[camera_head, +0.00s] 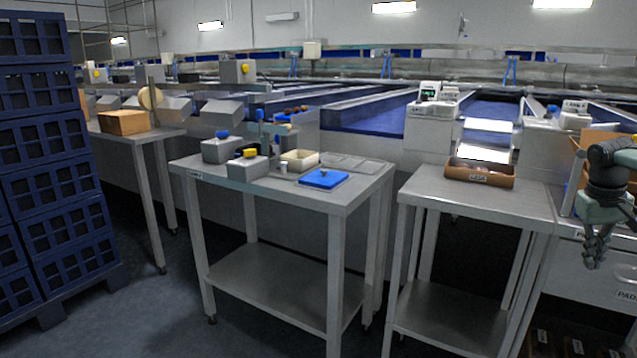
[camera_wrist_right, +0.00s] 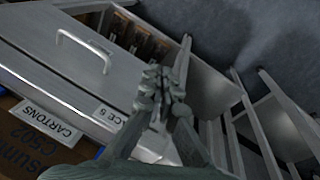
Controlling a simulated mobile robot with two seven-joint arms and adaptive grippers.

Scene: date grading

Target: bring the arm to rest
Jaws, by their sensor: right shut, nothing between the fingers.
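My right gripper (camera_head: 596,246) hangs at the right edge of the head view, fingers pointing down, to the right of the right-hand steel table (camera_head: 540,198). It is shut and empty, and touches nothing that I can see. In the right wrist view the closed fingers (camera_wrist_right: 163,88) show in the middle, in front of a steel drawer unit (camera_wrist_right: 75,75). My left gripper is not in view.
A brown tray (camera_head: 480,172) stands on the right-hand table. The middle table (camera_head: 345,200) holds grey boxes and a blue pad (camera_head: 323,179). Blue crates (camera_head: 60,200) are stacked at the left. A cardboard box (camera_head: 600,145) is behind my right arm. Floor between tables is clear.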

